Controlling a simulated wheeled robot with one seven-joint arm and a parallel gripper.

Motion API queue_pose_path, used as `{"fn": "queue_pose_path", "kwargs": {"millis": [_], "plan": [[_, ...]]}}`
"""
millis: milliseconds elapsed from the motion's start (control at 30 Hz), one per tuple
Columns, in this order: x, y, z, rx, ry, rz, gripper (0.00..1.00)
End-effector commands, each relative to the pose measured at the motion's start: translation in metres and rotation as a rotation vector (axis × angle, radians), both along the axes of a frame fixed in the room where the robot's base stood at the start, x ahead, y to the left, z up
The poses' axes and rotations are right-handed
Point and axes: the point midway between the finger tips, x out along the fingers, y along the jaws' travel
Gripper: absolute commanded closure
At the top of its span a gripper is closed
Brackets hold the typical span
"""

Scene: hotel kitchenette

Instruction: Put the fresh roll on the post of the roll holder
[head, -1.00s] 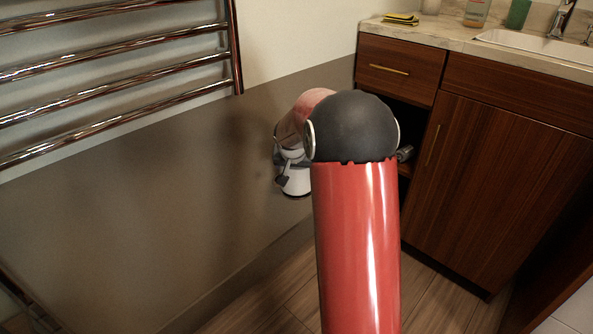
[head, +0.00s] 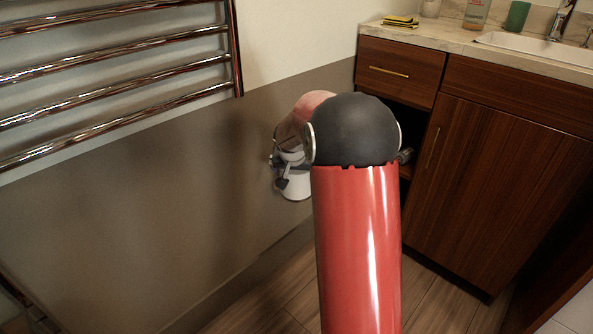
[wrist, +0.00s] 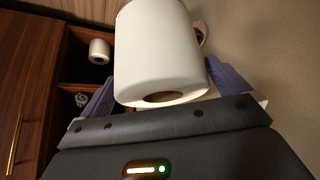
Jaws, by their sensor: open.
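A white roll (wrist: 160,55) fills the middle of the wrist view, with the dark opening of its core facing the camera. My gripper (wrist: 158,72) is open, with one purple finger on each side of the roll and a visible gap at the left finger. In the head view the roll (head: 297,187) shows low beside the wall, partly covered by my arm and gripper. A small round fitting (wrist: 201,32) on the wall, possibly part of the roll holder, shows behind the roll's right edge. The post is hidden, so I cannot tell whether the roll is on it.
A wooden cabinet (head: 492,185) with an open cubby stands at the right. Another white roll (wrist: 99,50) lies in the upper cubby, and a small object (wrist: 81,99) is in the lower one. A chrome towel rail (head: 120,83) is on the wall at left. The floor between is clear.

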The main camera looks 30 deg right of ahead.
Motion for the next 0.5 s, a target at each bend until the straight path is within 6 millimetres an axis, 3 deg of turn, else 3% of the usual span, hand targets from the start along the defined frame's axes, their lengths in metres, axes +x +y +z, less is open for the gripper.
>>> {"fn": "queue_pose_path", "kwargs": {"millis": [300, 500], "plan": [[-0.030, 0.021, 0.060, -0.001, -0.007, 0.001, 0.00], [-0.045, 0.029, 0.085, 0.000, -0.004, 0.000, 0.00]]}}
